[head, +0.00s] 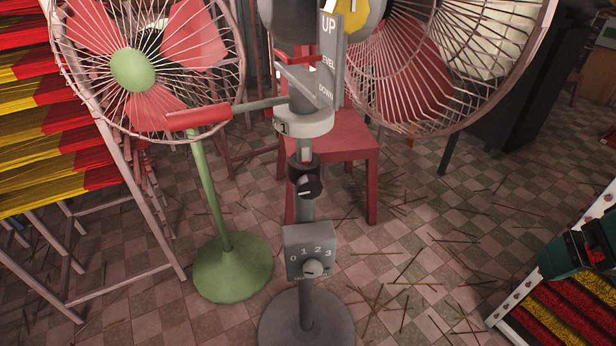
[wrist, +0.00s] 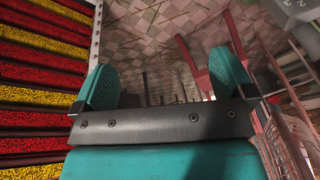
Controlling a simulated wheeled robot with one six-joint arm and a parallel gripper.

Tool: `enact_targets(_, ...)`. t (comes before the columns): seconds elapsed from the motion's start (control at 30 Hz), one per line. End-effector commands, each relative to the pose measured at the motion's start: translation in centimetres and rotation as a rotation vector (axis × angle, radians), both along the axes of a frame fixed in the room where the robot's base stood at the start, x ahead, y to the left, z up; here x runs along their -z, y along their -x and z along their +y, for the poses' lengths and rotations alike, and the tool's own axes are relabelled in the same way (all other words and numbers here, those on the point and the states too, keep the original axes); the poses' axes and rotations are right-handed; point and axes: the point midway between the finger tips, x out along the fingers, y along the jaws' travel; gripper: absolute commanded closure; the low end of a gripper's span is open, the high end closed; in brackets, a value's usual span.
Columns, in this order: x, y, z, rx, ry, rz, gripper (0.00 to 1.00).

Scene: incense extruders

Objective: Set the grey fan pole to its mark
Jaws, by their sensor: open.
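The grey fan stands in the middle of the head view. Its grey pole (head: 306,208) rises upright from a round grey base (head: 308,322). A black knob (head: 305,183) sits on the pole. Above it is a pale collar (head: 303,122) with a "1" label. A red-handled lever (head: 200,116) points left near the collar. A plate (head: 328,70) reads UP, LEVEL and DOWN. A switch box (head: 309,252) with 0 to 3 sits low on the pole. I cannot make out a height mark. My teal gripper (head: 590,247) is open and empty at the right edge, away from the fan; its fingers show in the wrist view (wrist: 165,82).
A green fan (head: 235,268) stands left of the pole, and a red stool (head: 350,143) stands behind it. Racks of red and yellow incense (head: 30,120) are at the left, with another rack (head: 545,315) below my gripper. Loose sticks lie on the checkered floor (head: 425,225).

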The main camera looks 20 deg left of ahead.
Motion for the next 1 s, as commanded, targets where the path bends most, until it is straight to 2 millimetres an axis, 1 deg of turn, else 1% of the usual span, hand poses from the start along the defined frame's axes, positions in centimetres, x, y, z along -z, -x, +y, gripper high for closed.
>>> enact_targets(0.03,3.6,-0.4,-0.5,0.021,0.012,-0.01,0.0)
enact_targets(0.1,5.6,-1.0,-1.1,0.042,0.029,-0.031,0.0)
enact_targets(0.27,9.3,-2.5,-1.7,0.07,0.061,-0.095,0.0)
enact_targets(0.33,10.7,-3.2,-1.6,0.071,0.072,-0.139,0.0)
enact_targets(0.4,11.8,-4.2,-1.0,0.06,0.08,-0.201,0.0)
enact_targets(0.47,12.4,-5.3,0.3,0.032,0.079,-0.288,0.0)
enact_targets(0.5,11.9,-6.0,1.5,0.004,0.07,-0.354,0.0)
enact_targets(0.57,10.8,-6.7,3.5,-0.036,0.048,-0.446,0.0)
enact_targets(0.6,10.0,-7.1,4.9,-0.064,0.029,-0.507,0.0)
enact_targets(0.67,8.5,-7.3,7.4,-0.114,-0.009,-0.597,0.0)
enact_targets(0.73,6.5,-7.2,10.4,-0.174,-0.068,-0.706,0.0)
enact_targets(0.77,5.5,-7.0,11.9,-0.202,-0.099,-0.754,0.0)
enact_targets(0.8,4.3,-6.5,13.7,-0.238,-0.144,-0.816,0.0)
enact_targets(0.87,2.2,-5.5,16.6,-0.295,-0.221,-0.909,0.0)
enact_targets(0.9,0.8,-4.5,18.4,-0.332,-0.278,-0.967,0.0)
enact_targets(1.0,-2.5,-1.8,22.1,-0.411,-0.42,-1.093,0.0)
